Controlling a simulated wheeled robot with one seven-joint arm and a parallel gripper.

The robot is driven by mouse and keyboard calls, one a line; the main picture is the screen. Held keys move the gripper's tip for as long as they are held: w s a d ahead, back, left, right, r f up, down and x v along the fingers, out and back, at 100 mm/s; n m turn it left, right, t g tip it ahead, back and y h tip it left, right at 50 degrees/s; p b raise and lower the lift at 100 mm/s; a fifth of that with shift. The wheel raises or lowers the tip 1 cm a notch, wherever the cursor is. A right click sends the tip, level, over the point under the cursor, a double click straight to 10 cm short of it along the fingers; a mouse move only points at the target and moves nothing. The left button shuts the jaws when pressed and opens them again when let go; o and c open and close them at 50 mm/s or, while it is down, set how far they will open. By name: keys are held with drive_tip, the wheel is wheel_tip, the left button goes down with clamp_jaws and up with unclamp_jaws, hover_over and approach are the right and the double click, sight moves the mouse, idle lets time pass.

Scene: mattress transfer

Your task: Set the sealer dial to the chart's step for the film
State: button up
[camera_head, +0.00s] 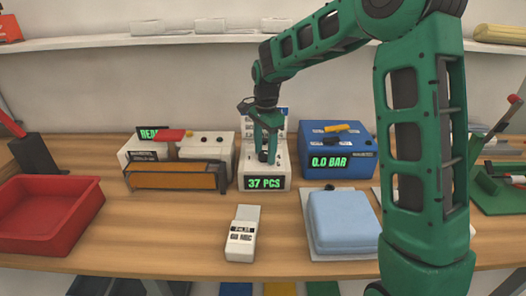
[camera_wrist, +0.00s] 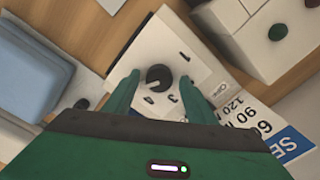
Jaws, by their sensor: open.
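The black sealer dial (camera_wrist: 159,77) sits on a white face with several dark step marks around it. I cannot read its setting clearly. My gripper (camera_head: 266,151) points down over the white unit (camera_head: 249,170) at mid-bench. In the wrist view its two green fingers are open on either side of the dial, and I cannot tell whether they touch it. A chart (camera_wrist: 260,122) beside the dial shows 60, 90 and 120 with a blue header, partly cut off.
A red tray (camera_head: 88,209) is at left, with an orange-brown roller bar (camera_head: 172,181) beside it. A blue box (camera_head: 355,162) reading 0.0 BAR and a pale blue pad (camera_head: 345,217) are right of my gripper. Bare wood lies around the pack.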

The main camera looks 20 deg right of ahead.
drive_tip(key=c, duration=1)
drive_tip(key=shift+c, duration=0.2)
